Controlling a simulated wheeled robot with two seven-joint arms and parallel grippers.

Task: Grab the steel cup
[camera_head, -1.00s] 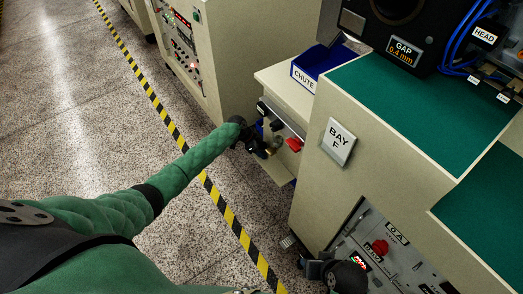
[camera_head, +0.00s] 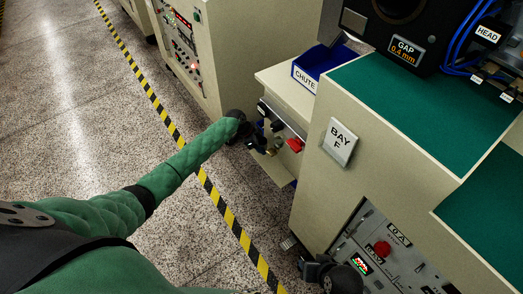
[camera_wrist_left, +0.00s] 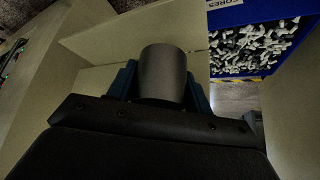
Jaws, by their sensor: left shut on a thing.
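The steel cup (camera_wrist_left: 163,75) is a plain grey cylinder in the left wrist view. It sits between the two blue fingers of my left gripper (camera_wrist_left: 160,85), which is shut on it. In the head view my left gripper (camera_head: 266,140) is small and dark, in the recess below the chute at the side of the machine. I cannot make out the cup there. A dark part of my right arm's end (camera_head: 330,274) shows at the bottom, near the lower panel; its fingers cannot be made out.
A red knob (camera_head: 295,144) and small fittings sit close beside my left gripper. The chute's blue bin (camera_head: 318,65) is above. In the left wrist view a blue bin (camera_wrist_left: 238,12) holds many pale pieces. Open floor (camera_head: 90,110) lies left of the striped tape.

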